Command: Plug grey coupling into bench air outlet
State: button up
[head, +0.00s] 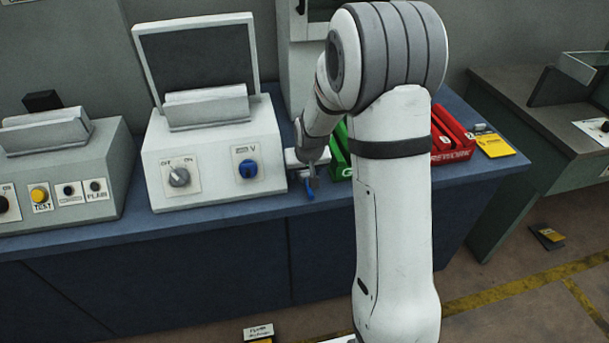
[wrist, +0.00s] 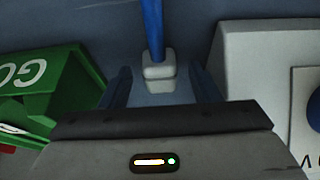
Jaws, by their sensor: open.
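A light grey coupling (wrist: 160,70) with a blue hose (wrist: 153,25) running away from it shows in the wrist view, over the blue bench top. My gripper (wrist: 163,90) is open, with one finger on each side of the coupling's near end; I cannot tell whether either finger touches it. In the head view my gripper (head: 309,188) is low at the bench's front edge, right of the white instrument. The coupling is not clear there. I cannot make out the air outlet in either view.
The white instrument (head: 215,150) with knobs stands close on the left in the head view; its side also shows in the wrist view (wrist: 255,65). A green bin (head: 339,155) is just right of my gripper. A red bin (head: 452,140) and yellow card (head: 494,146) lie farther right.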

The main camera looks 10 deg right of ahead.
aim_at(305, 172)
jog(key=shift+c, duration=0.3)
jog(key=c, duration=0.9)
jog(key=shift+c, duration=0.2)
notch_tip(305, 172, up, 10)
dwell(0.4)
